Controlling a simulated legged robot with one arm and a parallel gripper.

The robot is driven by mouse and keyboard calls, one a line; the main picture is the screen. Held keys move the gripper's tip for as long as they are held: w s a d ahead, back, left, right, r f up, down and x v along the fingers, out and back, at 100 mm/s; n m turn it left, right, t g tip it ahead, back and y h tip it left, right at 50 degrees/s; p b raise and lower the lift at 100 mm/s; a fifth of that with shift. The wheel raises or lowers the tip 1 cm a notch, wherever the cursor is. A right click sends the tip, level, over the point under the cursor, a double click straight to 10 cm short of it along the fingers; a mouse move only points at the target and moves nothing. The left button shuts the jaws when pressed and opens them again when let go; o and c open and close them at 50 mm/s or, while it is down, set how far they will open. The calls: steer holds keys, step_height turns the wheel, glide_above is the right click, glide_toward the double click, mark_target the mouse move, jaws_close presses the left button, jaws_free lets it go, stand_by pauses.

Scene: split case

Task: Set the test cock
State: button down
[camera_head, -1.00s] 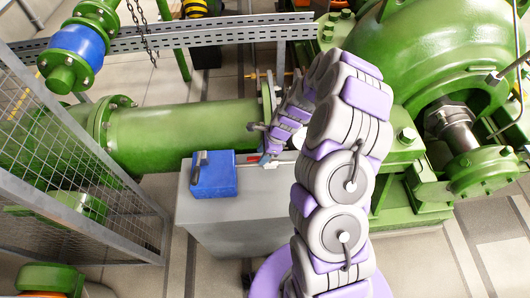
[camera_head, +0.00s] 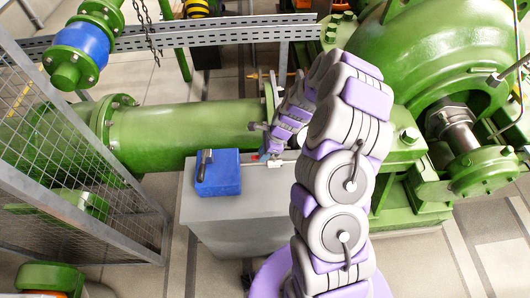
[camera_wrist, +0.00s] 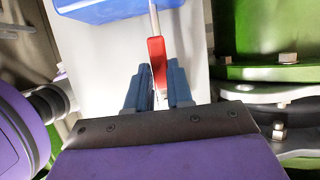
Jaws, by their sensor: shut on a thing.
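In the head view, my gripper (camera_head: 265,154) is low over the right part of the grey pedestal top, in front of the green pipe. Only a small red bit (camera_head: 255,157) of the lever shows there; my wrist hides most of it.
A green pipe (camera_head: 185,135) runs behind. The large green machine (camera_head: 440,50) stands right, a mesh fence (camera_head: 75,195) left.

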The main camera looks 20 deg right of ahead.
steer(key=shift+a, duration=0.2)
stand_by(0.3)
steer(key=s+d+n+g+h+p, duration=0.1)
steer(key=s+n+g, duration=0.1)
steer(key=n, duration=0.7)
steer(key=s+d+n+g+h+p, duration=0.1)
steer(key=s+d+n+g+h, duration=0.1)
steer(key=n, duration=0.7)
steer(key=shift+s+g+h, duration=0.3)
steer(key=shift+s+g, duration=0.25)
steer(key=shift+g, duration=0.25)
steer(key=shift+s+d+f, duration=0.1)
steer(key=shift+d+f, duration=0.05)
steer(key=c, duration=1)
jaws_free()
steer(key=shift+w, duration=0.2)
